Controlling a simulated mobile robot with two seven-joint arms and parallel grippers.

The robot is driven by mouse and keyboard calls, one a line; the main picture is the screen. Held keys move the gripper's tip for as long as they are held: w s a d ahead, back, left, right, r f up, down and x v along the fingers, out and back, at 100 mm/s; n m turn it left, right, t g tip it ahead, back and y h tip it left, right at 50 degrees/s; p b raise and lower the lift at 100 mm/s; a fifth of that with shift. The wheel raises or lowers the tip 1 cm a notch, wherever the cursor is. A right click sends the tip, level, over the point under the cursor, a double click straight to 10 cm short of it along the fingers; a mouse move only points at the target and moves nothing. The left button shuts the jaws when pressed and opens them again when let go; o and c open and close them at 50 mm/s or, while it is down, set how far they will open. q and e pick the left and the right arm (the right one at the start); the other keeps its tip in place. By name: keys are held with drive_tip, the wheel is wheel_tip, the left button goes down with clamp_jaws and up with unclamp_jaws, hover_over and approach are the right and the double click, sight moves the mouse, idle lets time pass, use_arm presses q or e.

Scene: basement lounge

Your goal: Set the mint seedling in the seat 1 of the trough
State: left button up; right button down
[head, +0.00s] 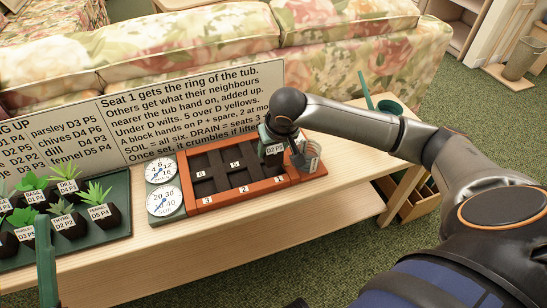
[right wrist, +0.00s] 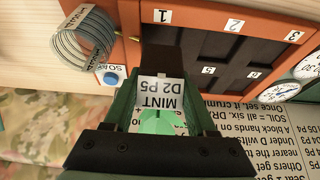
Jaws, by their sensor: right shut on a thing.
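My right gripper (right wrist: 160,110) is shut on the mint seedling (right wrist: 160,90), a dark block with a green leafy top and a label reading MINT D2 P5. In the head view the seedling (head: 274,151) is at the far right end of the orange trough (head: 240,196), whose visible dark seats look empty. The label 1 (right wrist: 162,15) is on the trough rim, just beyond the block in the right wrist view. The block hides part of the seats there; I cannot tell its height above them. A green upright piece (head: 45,265) at lower left may be a finger of my left gripper; its opening is hidden.
A green tray (head: 118,215) of labelled seedlings stands left. Two round dials (head: 162,185) adjoin the trough. A sign (head: 190,115) stands behind; a green pot (head: 390,107) is right.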

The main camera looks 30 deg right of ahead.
sight(274, 159)
drive_tip(key=f+b, duration=0.1)
drive_tip(key=f, duration=0.2)
drive_tip(key=shift+d+b, duration=0.2)
drive_tip(key=shift+b, duration=0.15)
drive_tip(key=shift+f, duration=0.25)
use_arm(q)
drive_tip(key=s+m+h, duration=0.1)
drive_tip(key=r+h, duration=0.1)
drive_tip(key=s+r+m+h, duration=0.1)
drive_tip(key=shift+s+d+m+h, duration=0.25)
drive_tip(key=shift+s+m+h, duration=0.05)
drive_tip(key=shift+s, duration=0.05)
use_arm(e)
drive_tip(key=shift+w, duration=0.1)
drive_tip(key=shift+f, duration=0.55)
drive_tip(key=shift+c, duration=1)
unclamp_jaws()
use_arm(q)
drive_tip(key=shift+r, duration=0.25)
